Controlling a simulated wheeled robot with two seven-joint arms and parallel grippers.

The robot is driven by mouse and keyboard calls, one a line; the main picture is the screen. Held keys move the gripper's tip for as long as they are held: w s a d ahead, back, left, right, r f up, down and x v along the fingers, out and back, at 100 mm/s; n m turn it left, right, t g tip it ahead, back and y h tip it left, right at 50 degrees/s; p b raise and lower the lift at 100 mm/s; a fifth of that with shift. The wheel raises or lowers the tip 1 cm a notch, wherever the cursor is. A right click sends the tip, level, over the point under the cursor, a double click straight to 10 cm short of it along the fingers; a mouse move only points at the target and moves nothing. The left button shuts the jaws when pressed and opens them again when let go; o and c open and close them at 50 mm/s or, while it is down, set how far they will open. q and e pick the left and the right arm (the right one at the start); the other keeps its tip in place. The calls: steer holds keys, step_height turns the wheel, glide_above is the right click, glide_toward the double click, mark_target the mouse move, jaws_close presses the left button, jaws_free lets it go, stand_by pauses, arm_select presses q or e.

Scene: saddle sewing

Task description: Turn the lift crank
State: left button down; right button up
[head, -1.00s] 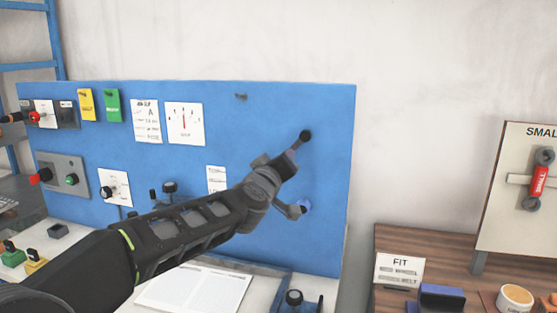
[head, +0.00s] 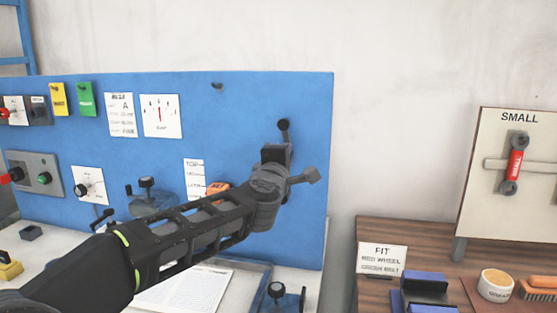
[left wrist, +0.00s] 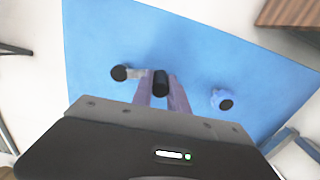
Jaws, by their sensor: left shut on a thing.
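The lift crank appears to be the dark-knobbed fitting (head: 284,125) near the right end of the blue panel. My left gripper (head: 276,153) is against the panel just below that knob, and my wrist hides much of the fitting. In the left wrist view, my left gripper (left wrist: 161,94) is shut on a black cylindrical crank grip (left wrist: 160,82) between its purple-grey fingers. A dark round knob on a short grey arm (left wrist: 120,73) is just left of it. My right gripper is out of view.
The blue panel (head: 240,120) carries a dial card (head: 161,115), text cards, switches and a small black peg (head: 217,87). A white paper (head: 190,288) lies below my arm. A wooden bench (head: 338,238) at right holds a FIT card (head: 381,260) and a SMALL board (head: 490,215).

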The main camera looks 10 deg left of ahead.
arm_select(q)
steer(key=d+r+n+b, duration=0.1)
steer(key=d+r+n, duration=0.4)
steer(key=n, duration=0.8)
steer(key=shift+s, duration=0.2)
steer(key=shift+r, duration=0.1)
steer(key=c, duration=1.3)
jaws_free()
